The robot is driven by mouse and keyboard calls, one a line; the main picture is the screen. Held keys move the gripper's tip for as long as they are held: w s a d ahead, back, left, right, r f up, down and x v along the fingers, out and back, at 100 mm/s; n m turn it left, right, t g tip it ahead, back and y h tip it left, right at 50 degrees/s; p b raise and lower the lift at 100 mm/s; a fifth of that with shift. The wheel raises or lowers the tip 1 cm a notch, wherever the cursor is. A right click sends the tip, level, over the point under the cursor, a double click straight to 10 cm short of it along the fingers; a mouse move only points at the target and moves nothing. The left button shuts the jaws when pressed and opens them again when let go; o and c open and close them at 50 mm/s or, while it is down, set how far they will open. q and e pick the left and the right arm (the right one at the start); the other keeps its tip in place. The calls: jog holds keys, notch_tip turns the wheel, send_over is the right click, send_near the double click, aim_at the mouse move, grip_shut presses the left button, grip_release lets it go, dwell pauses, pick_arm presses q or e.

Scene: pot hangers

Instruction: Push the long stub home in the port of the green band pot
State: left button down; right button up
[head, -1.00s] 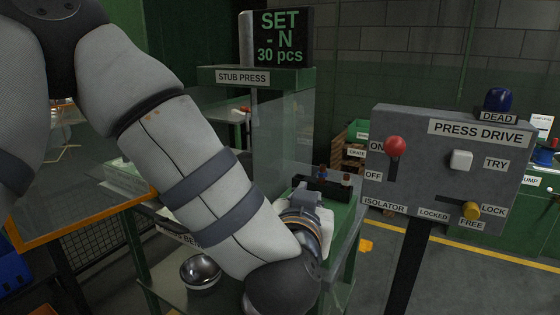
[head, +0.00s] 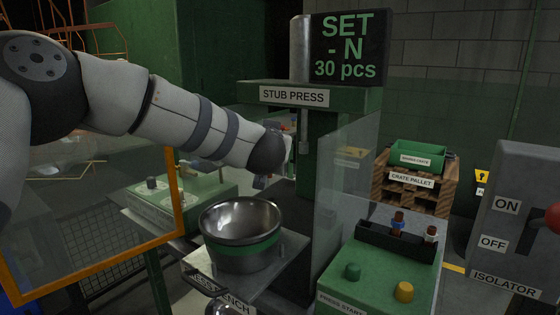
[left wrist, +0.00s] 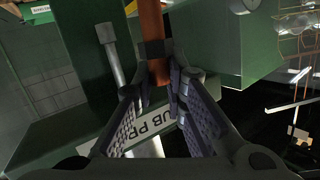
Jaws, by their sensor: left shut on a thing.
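The green band pot (head: 243,251) stands upright on the bench in front of the press, a steel bowl with a green stripe. Its port is not clearly visible. My left gripper (left wrist: 158,72) is shut on a copper-brown rod with a dark collar, which looks like the long stub (left wrist: 152,28). In the head view my left wrist is above and behind the pot's right rim, near the press column. My own arm mostly hides the fingers and the stub there. The stub is apart from the pot. My right gripper is not in view.
The stub press (head: 295,95) stands behind, its metal ram (head: 303,130) hanging down. A clear guard panel (head: 345,175) stands right of the pot. Beyond it are a dark rack (head: 395,245) with stubs and a green control box (head: 375,285). An orange-framed panel (head: 172,215) is at left.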

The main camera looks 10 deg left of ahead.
aim_at(270, 177)
pick_arm(q)
jog(key=shift+w+a+r, duration=0.15)
jog(key=shift+w+r, duration=0.15)
jog(key=shift+s+r, duration=0.2)
jog(key=shift+s, duration=0.25)
jog(key=shift+r+h, duration=0.15)
jog(key=shift+h, duration=0.15)
notch_tip(270, 177, down, 5)
jog(key=shift+f, duration=0.55)
jog(key=shift+n, duration=0.3)
dwell(0.8)
